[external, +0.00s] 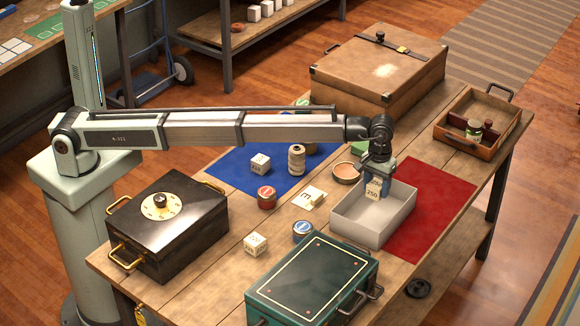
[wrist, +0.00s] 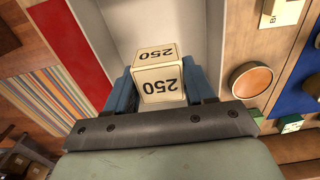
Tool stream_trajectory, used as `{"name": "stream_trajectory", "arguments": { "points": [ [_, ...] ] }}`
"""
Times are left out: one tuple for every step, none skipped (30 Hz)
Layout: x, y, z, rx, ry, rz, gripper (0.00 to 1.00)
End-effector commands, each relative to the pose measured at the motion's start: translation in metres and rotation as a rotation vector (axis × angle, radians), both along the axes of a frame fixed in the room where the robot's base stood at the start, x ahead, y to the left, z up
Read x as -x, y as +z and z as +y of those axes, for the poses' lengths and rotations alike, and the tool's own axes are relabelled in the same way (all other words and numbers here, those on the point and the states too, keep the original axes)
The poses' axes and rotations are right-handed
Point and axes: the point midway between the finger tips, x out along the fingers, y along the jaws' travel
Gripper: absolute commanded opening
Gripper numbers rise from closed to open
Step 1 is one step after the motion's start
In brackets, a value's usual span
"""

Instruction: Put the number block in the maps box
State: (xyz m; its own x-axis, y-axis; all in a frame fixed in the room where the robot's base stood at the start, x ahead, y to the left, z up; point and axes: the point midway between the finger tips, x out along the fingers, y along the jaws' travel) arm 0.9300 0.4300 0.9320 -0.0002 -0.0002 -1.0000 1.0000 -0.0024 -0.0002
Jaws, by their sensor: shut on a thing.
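The number block (external: 373,193) is a cream cube marked 250. My gripper (external: 376,178) is shut on it and holds it over the open light grey box (external: 346,222). In the wrist view the number block (wrist: 160,84) sits between the blue fingers of my gripper (wrist: 159,92), with 250 on two faces. The pale inside of the grey box (wrist: 128,20) shows beyond it. I cannot tell whether the block touches the box floor. No maps label is legible on any box.
A red mat (external: 432,215) lies right of the grey box, a blue mat (external: 240,178) to the left. A green case (external: 312,283), black strongbox (external: 168,228), brown case (external: 375,70) and wooden tray (external: 466,140) stand around. Other cubes (external: 255,244) and tins (external: 303,231) are nearby.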

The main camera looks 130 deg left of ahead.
Motion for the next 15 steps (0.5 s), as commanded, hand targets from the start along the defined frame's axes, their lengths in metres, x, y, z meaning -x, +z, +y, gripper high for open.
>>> {"name": "stream_trajectory", "arguments": {
  "points": [
    [0.001,-0.008,0.000,0.001,0.000,0.001,0.24],
    [0.001,-0.013,-0.001,0.000,0.000,0.001,0.24],
    [0.001,-0.020,0.000,0.000,0.001,0.001,0.24],
    [0.001,-0.025,0.000,0.000,0.001,0.001,0.24],
    [0.001,-0.030,0.000,0.001,0.001,0.001,0.24],
    [0.001,-0.036,-0.001,0.001,0.001,0.001,0.24],
    [0.001,-0.039,0.000,0.000,0.001,0.001,0.24],
    [0.000,-0.042,0.000,0.000,0.001,0.000,0.24],
    [0.000,-0.046,0.000,0.000,0.001,0.000,0.24],
    [0.000,-0.048,0.000,0.000,0.002,0.000,0.24],
    [0.000,-0.049,0.000,0.000,0.002,0.000,0.24],
    [0.000,-0.052,0.000,0.000,0.002,0.000,0.24],
    [0.000,-0.054,0.000,0.000,0.002,0.000,0.24],
    [0.000,-0.057,0.000,0.000,0.002,0.000,0.24],
    [0.001,-0.062,0.000,0.000,0.002,0.001,0.24]
  ]
}}
